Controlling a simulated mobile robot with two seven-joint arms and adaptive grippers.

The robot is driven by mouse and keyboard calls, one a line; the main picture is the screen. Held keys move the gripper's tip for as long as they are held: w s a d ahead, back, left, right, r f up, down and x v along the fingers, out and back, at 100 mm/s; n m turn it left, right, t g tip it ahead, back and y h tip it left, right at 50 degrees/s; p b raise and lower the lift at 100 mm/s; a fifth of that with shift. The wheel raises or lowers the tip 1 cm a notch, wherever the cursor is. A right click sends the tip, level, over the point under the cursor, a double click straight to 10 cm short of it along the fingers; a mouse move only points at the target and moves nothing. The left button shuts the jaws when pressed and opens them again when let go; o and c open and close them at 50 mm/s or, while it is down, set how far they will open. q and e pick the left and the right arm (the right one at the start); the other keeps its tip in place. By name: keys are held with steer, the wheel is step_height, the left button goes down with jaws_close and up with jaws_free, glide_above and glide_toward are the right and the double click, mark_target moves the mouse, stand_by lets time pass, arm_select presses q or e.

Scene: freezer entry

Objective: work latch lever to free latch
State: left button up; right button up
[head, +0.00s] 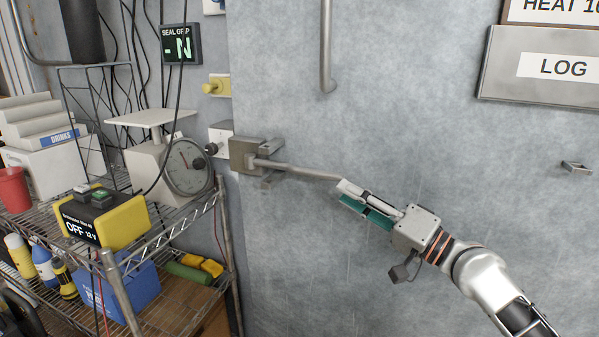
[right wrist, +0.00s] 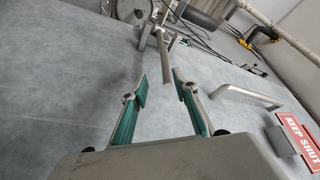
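The latch lever (head: 300,171) is a grey metal bar. It reaches right and slightly down from the boxy latch (head: 247,155) on the grey freezer wall. My right gripper (head: 345,193) is at the lever's free end, with its teal-padded fingers pointing toward the latch. In the right wrist view the fingers (right wrist: 160,85) stand apart, and the end of the lever (right wrist: 172,62) shows in the gap between the fingertips. I see no finger closed on it, and I cannot tell whether they touch. My left gripper is out of view.
A wire shelf (head: 160,235) with a dial scale (head: 187,163) and a yellow-black box (head: 100,217) stands at the left. A vertical handle (head: 326,45) is above the lever. A KEEP SHUT sign (right wrist: 301,138) shows in the right wrist view. The wall below the lever is mostly bare.

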mark_target(321, 174)
steer(key=x, duration=0.3)
steer(key=r+x, duration=0.1)
steer(key=x, duration=0.3)
steer(key=shift+s+r+p, duration=0.1)
steer(key=shift+r+p, duration=0.1)
steer(key=shift+p, duration=0.2)
steer(key=shift+w+a, duration=0.4)
steer(key=shift+a, duration=0.15)
jaws_close()
